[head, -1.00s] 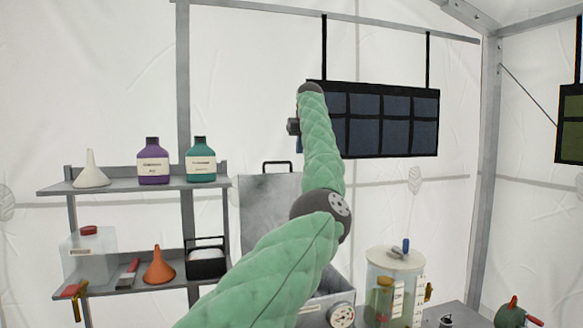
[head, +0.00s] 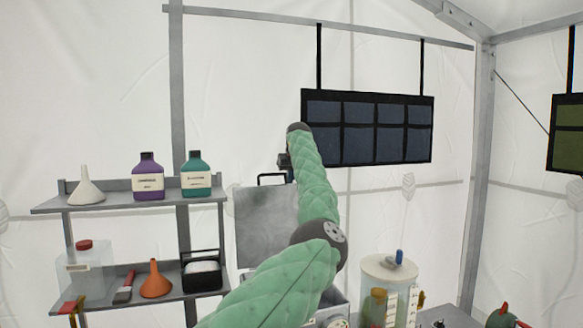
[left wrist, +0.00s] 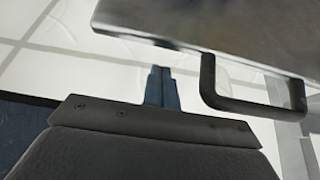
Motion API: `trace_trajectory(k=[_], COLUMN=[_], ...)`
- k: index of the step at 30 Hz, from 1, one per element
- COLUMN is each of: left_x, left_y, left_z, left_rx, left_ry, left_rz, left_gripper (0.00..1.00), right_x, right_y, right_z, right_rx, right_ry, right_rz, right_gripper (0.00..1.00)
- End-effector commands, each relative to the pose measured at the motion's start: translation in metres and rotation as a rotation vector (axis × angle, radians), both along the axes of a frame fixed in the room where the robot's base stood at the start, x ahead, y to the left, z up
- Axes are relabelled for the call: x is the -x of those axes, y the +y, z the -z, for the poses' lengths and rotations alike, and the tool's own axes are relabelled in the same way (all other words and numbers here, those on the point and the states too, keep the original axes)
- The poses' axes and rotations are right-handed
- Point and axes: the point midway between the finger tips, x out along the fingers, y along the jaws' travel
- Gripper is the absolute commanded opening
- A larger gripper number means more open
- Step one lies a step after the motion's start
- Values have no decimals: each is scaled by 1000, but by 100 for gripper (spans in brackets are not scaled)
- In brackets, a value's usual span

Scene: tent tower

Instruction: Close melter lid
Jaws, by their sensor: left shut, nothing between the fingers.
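The melter lid (head: 265,228) is a flat grey metal panel standing raised behind the melter (head: 338,298), whose body is mostly hidden by my left arm. Its black bar handle (head: 272,178) is at the top edge. My left gripper (head: 286,163) is near the handle's upper right, partly hidden by my own wrist. In the left wrist view, the blue fingers (left wrist: 161,88) are shut and empty, just left of the black handle (left wrist: 250,125) and apart from it. The lid's edge (left wrist: 200,25) crosses the top there. My right gripper is out of view.
A two-level shelf (head: 130,200) on the left holds bottles, funnels and a clear jug. A clear tank (head: 388,275) stands to the right of the melter. A dark pocket panel (head: 368,126) hangs behind my arm.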

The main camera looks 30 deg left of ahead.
Motion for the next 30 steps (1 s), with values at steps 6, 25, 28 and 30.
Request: trace_trajectory(k=[6, 25, 28, 30], left_x=[12, 24, 24, 24], left_y=[-17, -30, -30, -30], left_z=[-7, -9, -9, -8], left_rx=[0, 0, -1, -5], left_ry=[-3, -3, -3, -7], left_rz=[0, 1, 1, 1], left_gripper=[0, 0, 0, 0], right_x=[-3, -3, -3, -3], right_y=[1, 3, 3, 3], right_z=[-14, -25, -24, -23], right_rx=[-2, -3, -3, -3], right_ry=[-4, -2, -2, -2], right_rz=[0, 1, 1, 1], right_gripper=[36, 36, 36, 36])
